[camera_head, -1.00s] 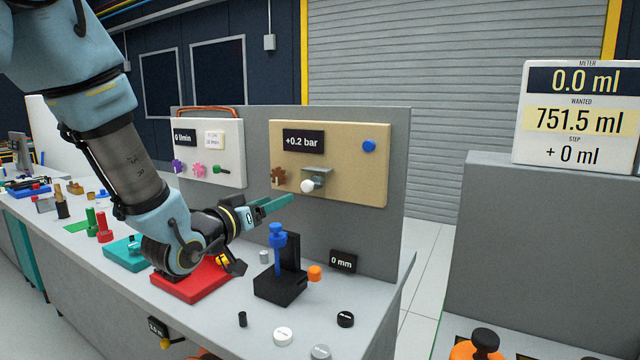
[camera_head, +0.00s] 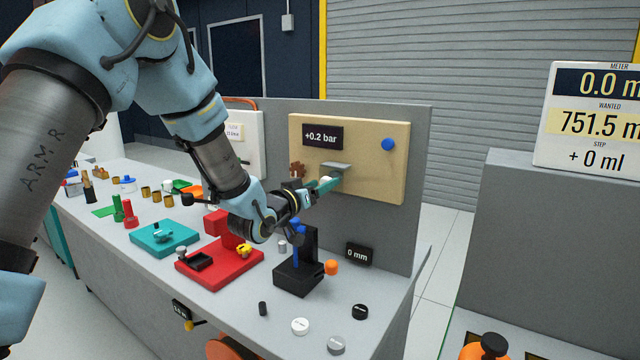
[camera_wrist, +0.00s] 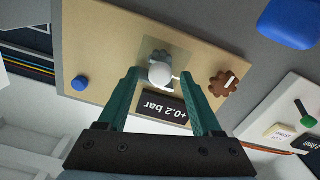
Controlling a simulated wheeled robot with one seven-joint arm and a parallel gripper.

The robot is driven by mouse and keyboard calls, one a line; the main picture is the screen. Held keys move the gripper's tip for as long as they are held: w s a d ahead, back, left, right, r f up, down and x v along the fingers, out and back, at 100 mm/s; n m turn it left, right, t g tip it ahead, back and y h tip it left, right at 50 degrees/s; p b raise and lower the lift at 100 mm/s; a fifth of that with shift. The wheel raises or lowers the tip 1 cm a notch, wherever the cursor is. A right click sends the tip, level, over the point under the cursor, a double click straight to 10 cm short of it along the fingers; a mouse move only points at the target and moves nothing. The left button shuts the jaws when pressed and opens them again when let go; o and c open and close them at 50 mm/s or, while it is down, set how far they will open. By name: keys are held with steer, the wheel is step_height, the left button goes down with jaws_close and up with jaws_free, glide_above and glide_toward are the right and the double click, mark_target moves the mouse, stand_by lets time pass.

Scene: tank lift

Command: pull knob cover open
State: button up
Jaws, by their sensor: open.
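The knob cover (camera_head: 336,167) is a small grey-green plate on the beige panel (camera_head: 375,190), sticking out above a white knob. In the wrist view the cover (camera_wrist: 153,48) looks like a see-through greenish square behind the white knob (camera_wrist: 160,74). My gripper (camera_head: 331,182) is at the panel, just below the cover in the head view. In the wrist view my open gripper (camera_wrist: 159,74) has its green fingers on either side of the knob. I cannot tell whether a finger touches the knob or the cover.
A brown knob (camera_wrist: 223,84) and a blue button (camera_wrist: 79,83) sit on the same panel. The "+0.2 bar" display (camera_head: 323,137) is near the cover. A black stand with a blue post (camera_head: 297,270) stands on the bench below my wrist.

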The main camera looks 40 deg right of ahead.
jaws_close()
stand_by(0.4)
stand_by(0.9)
